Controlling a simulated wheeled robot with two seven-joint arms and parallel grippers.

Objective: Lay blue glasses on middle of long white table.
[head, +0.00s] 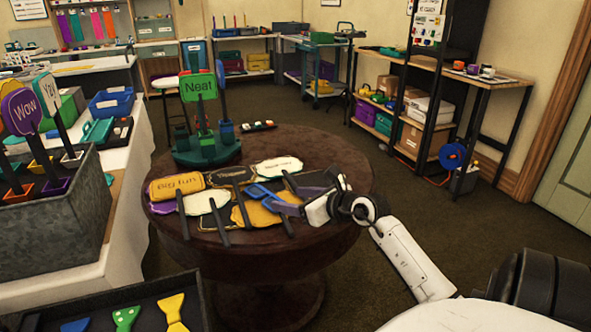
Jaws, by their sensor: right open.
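The blue glasses (262,194) lie among sign props on the round dark wooden table (345,165). My right gripper (279,198) reaches in from the right, low over the props. Its fingers are open and close to the right side of the glasses; I cannot tell whether they touch. The fingers hide part of the props behind them. A long table with a white cloth (128,190) runs along the left side. My left gripper is not in view.
A green stand with a "Neat" sign (199,87) stands at the round table's back. A grey bin (50,225) of signs, a blue basket (111,102) and a teal tray (97,132) occupy the white table. A dark tray (100,308) of ties is at the bottom left.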

